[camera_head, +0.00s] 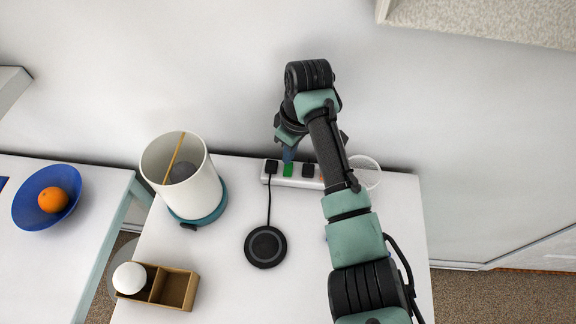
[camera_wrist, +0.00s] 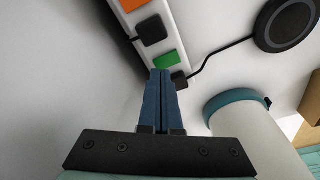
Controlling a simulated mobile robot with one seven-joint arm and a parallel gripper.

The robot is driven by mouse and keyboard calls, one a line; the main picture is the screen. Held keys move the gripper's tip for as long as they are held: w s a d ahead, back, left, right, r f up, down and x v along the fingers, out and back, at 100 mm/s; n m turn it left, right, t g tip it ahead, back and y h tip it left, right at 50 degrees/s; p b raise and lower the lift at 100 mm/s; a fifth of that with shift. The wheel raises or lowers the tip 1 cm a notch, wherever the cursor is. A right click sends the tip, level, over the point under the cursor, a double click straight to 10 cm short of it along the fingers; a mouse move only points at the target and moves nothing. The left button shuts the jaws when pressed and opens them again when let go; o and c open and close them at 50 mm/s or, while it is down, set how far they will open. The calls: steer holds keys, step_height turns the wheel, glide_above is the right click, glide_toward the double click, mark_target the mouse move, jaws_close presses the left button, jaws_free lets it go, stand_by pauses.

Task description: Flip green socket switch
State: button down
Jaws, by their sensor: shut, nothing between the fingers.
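The white power strip (camera_head: 312,183) lies along the back of the white counter, against the wall. Its green switch (camera_head: 288,170) shows between two black plugs in the head view. In the wrist view the green switch (camera_wrist: 165,60) lies just beyond my fingertips, between a black plug (camera_wrist: 152,30) and another black plug (camera_wrist: 179,80). My gripper (camera_head: 289,154) is shut and empty, with its blue fingers together. It also shows in the wrist view (camera_wrist: 161,74), close to the green switch; I cannot tell whether it touches. An orange switch (camera_wrist: 133,5) shows farther along the strip.
A black round charger (camera_head: 265,246) is wired to the strip. A white canister (camera_head: 186,176) on a teal base stands left of the strip. A wooden box (camera_head: 172,288) with a white round item sits at the front left. A blue bowl (camera_head: 24,212) holds an orange.

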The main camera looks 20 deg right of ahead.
mark_target(289, 165)
steer(key=shift+f+b, duration=0.45)
steer(key=shift+f, duration=0.45)
stand_by(0.6)
steer(key=shift+r, duration=0.1)
step_height(289, 165, up, 7)
steer(key=p, duration=0.7)
stand_by(0.5)
